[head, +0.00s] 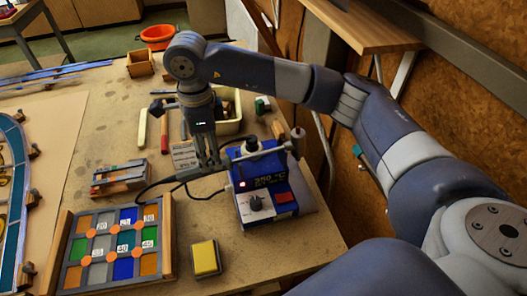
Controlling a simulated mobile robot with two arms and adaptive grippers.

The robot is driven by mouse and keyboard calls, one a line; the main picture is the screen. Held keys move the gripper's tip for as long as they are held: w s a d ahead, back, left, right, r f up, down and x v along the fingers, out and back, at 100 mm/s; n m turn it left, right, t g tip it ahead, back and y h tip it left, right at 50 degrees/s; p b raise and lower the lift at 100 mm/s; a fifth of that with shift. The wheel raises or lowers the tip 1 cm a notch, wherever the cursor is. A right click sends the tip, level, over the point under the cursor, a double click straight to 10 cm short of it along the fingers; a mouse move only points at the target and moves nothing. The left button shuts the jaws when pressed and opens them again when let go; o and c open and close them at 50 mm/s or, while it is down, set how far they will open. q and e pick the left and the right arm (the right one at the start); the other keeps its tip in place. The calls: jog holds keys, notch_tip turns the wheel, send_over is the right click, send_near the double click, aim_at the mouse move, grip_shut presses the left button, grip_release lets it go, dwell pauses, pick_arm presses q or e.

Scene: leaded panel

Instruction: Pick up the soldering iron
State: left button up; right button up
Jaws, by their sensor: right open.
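The blue soldering station (264,184) stands on the bench, with a red lit display, a dial and a red switch. A grey rod-like tool (268,151), which looks like the soldering iron, lies across its top. A black cable (170,182) loops out to the left of the station. My right gripper (209,166) points down just left of the station, its fingers apart and nothing seen between them. I cannot tell its exact height or whether it touches the cable. My left gripper is out of view.
A framed panel of coloured tiles (167,244) and a yellow sponge (206,258) lie in front. A stack of strips (122,178) lies left, and a tool tray (231,127) stands behind. The bench's right edge is close to the station.

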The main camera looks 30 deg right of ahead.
aim_at(235, 163)
jog(key=shift+s+d+f+p, duration=0.15)
jog(key=shift+d+f+p, duration=0.05)
jog(key=shift+f+p, duration=0.3)
jog(key=f+p, duration=0.1)
jog(key=f, duration=0.1)
jog(key=f+p, duration=0.1)
jog(key=f, duration=0.1)
jog(key=shift+s+d+f, duration=0.1)
jog(key=shift+d, duration=0.1)
jog(key=shift+f, duration=0.15)
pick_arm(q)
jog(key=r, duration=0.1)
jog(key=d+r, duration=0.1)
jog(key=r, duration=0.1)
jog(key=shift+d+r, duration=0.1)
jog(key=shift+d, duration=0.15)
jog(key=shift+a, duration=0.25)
pick_arm(e)
grip_shut()
